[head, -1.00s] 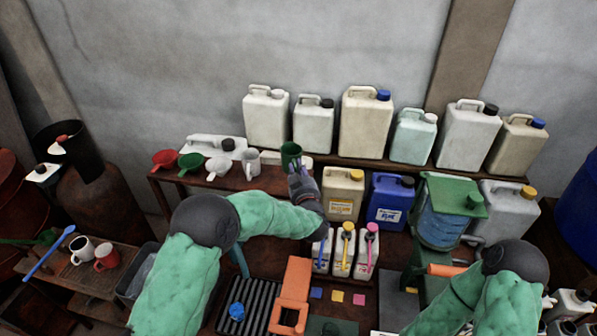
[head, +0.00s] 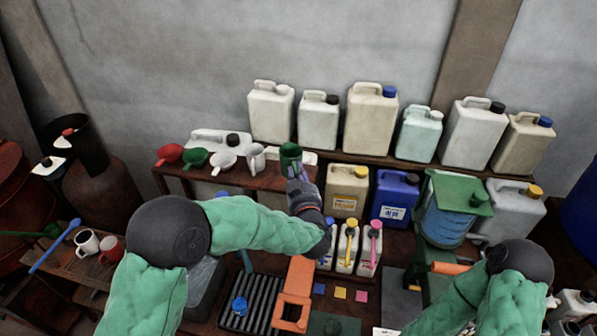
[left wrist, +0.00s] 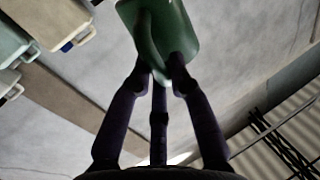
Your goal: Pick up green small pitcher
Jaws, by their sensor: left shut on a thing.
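My right gripper is not visible; only my right arm shows at the lower right.
A white pitcher (head: 257,158) stands just left of the green one. White, green and red funnels (head: 170,154) lie further left. Large jerrycans (head: 370,118) line the back shelf. Yellow-capped (head: 347,190) and blue (head: 393,197) canisters stand to the right, below.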

